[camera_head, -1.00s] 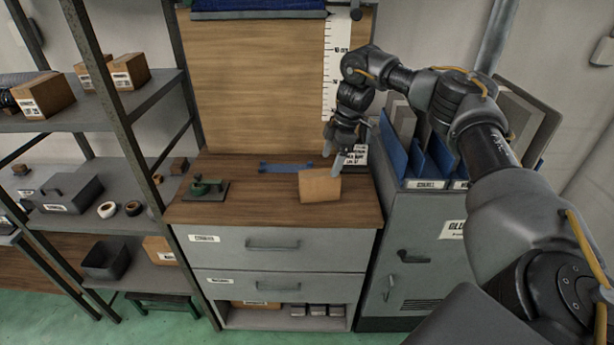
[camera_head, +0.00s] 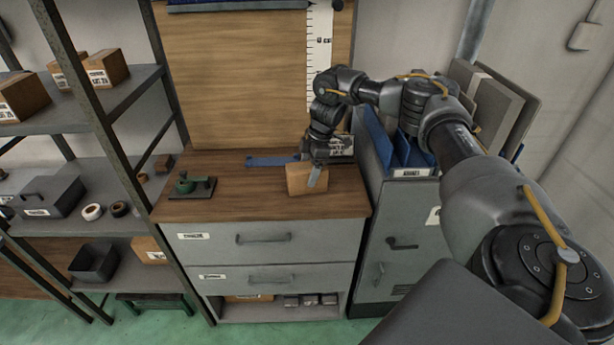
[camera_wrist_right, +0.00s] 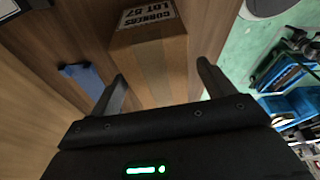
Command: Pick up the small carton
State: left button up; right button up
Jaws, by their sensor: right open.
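The small carton (camera_head: 300,179) is a brown box on the wooden top of the drawer cabinet, near its right side. In the right wrist view the carton (camera_wrist_right: 150,60) has a white printed label and lies ahead of and between the fingers. My left gripper is not in view.
A green device (camera_head: 194,186) stands at the left of the wooden top (camera_head: 240,207). A blue strip (camera_head: 270,161) lies behind the carton. A grey cabinet with blue folders (camera_head: 402,150) stands at right, and a loaded shelf rack (camera_head: 120,150) at left.

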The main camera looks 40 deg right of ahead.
jog(key=shift+p+x, duration=0.35)
jog(key=shift+x, duration=1.45)
jog(key=shift+w+f, duration=0.1)
jog(key=shift+f, duration=0.1)
jog(key=c, duration=1.2)
